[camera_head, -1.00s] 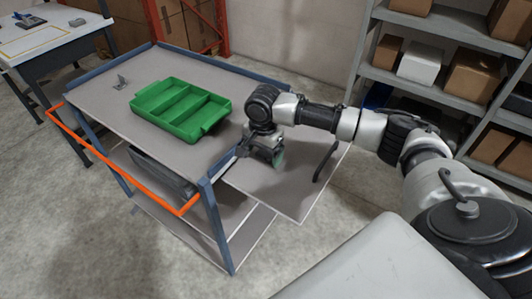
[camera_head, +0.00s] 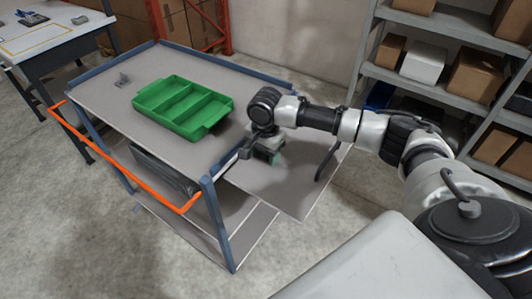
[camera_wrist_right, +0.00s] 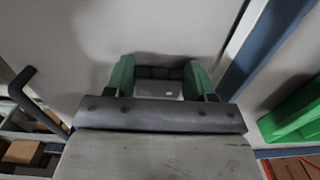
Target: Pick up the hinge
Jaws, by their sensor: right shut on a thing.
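My right gripper (camera_head: 272,157) points down just off the cart's near right side, above the light grey panel. In the right wrist view its green fingertips (camera_wrist_right: 159,80) are shut on a small grey metal piece, the hinge (camera_wrist_right: 158,88). Most of the hinge is hidden between the fingers, so its shape cannot be told. In the head view the gripper hides it. My left gripper is not in view.
A green tray (camera_head: 183,107) with compartments, seemingly empty, sits on the cart top. A dark curved handle (camera_head: 327,160) rises at the right of the grey panel (camera_head: 290,195). The cart has an orange rail (camera_head: 125,160). Shelves with boxes (camera_head: 475,75) stand at the right.

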